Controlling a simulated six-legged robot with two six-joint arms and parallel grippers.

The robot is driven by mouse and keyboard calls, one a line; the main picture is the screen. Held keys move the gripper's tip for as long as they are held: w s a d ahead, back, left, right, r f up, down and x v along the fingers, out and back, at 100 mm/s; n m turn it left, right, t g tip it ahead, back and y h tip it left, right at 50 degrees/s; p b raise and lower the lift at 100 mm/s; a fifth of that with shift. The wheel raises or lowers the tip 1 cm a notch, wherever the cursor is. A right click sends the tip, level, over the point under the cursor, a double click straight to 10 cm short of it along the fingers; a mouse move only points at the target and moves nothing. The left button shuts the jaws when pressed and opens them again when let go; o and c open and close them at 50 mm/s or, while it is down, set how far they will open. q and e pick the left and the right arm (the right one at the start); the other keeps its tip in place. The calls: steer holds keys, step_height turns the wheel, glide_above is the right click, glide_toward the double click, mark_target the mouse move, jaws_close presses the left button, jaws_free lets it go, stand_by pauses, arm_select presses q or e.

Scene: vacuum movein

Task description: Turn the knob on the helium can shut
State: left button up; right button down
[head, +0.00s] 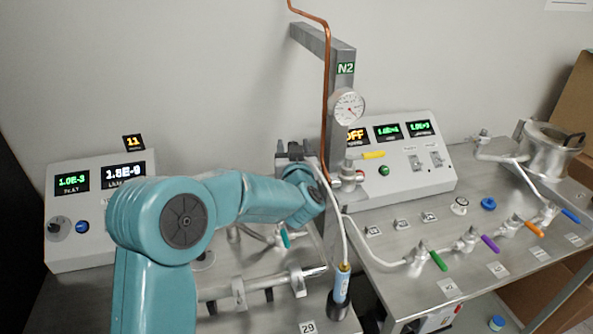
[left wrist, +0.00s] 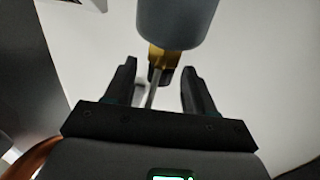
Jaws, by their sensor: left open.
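In the left wrist view a blue-grey cylinder, which looks like the helium can (left wrist: 178,22), comes in from the top. Its brass neck (left wrist: 163,57) and a dark knob-like part (left wrist: 156,76) lie between my fingers, with no clear contact. A thin grey rod or tube runs down beside them. My left gripper (left wrist: 160,75) is open around this space. In the head view my left gripper (head: 290,154) shows only as a small dark part beyond my teal wrist. I cannot clearly make out that can there. My right gripper is not in view.
A small blue cylinder (head: 342,285) with a pale hose stands in a dark holder at the front. The N2 post (head: 341,110) carries a gauge (head: 347,107) and a copper pipe. Display boxes (head: 416,178) and coloured valve handles (head: 439,261) stand to the right.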

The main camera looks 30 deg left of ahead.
arm_select(q)
steer(key=b+v, duration=0.2)
steer(key=v, duration=1.1)
steer(key=shift+a+r, duration=0.1)
steer(key=shift+r, duration=0.05)
